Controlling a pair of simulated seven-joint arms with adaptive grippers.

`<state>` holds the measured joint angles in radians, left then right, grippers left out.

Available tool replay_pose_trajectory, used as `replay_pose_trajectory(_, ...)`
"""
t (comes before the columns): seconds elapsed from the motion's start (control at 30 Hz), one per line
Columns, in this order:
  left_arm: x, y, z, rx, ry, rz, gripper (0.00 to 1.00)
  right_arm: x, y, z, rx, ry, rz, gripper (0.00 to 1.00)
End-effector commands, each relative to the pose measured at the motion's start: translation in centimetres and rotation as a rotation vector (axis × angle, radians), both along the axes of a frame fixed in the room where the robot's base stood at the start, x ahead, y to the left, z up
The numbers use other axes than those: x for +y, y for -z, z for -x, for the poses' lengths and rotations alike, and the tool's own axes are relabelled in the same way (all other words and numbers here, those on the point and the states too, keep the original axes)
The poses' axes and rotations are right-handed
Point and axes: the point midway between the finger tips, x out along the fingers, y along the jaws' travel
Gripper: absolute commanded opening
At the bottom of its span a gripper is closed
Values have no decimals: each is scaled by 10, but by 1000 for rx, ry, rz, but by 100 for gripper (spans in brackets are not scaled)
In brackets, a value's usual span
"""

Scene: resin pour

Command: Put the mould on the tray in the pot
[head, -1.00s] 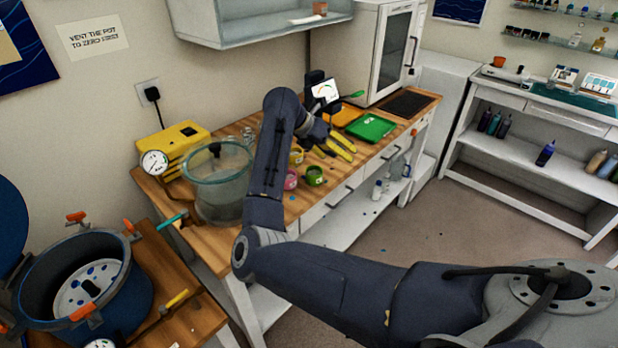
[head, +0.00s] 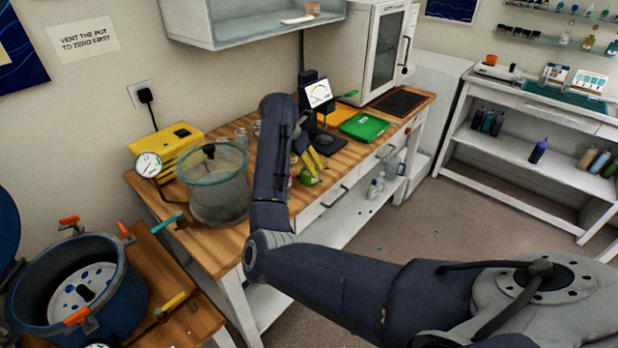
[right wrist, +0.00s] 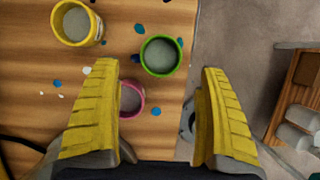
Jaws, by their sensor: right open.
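My right gripper (head: 312,160) is open and empty above the wooden bench, pointing down over small cups. In the right wrist view its yellow fingers (right wrist: 160,72) stand wide apart. A green cup (right wrist: 160,56) of grey contents shows between and beyond the fingertips. A pink cup (right wrist: 132,97) is partly covered by the left finger, and a yellow cup (right wrist: 77,22) stands at upper left. The blue pot (head: 125,300) is open at lower left, with a pale perforated plate (head: 70,295) inside. I cannot pick out a mould for certain. My left gripper is out of view.
A glass chamber (head: 218,195) and yellow pump (head: 170,145) stand at the bench's left. A green flat piece (head: 364,126), a scale display (head: 318,93) and a white oven (head: 375,55) are farther right. Blue specks lie around the cups.

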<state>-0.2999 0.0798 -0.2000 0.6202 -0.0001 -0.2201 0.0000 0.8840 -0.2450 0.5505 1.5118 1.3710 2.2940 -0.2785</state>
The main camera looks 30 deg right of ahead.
Motion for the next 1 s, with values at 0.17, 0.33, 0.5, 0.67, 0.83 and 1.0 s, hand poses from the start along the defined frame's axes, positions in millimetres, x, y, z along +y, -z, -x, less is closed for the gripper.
replay_pose_trajectory(0.17,0,0,0,0,0,0,0,-6,15,-2,0,0,2,77)
replay_pose_trajectory(0.33,0,0,0,0,0,0,0,-8,20,-2,0,-1,1,77)
replay_pose_trajectory(0.5,0,0,0,0,0,0,0,-16,35,-3,3,0,4,77)
replay_pose_trajectory(0.67,0,0,0,0,0,0,0,-23,53,-5,3,-1,3,77)
replay_pose_trajectory(0.83,0,0,0,0,0,0,0,-26,64,-7,1,-1,1,77)
replay_pose_trajectory(1.0,0,0,0,0,0,0,0,-27,67,-7,0,0,1,77)
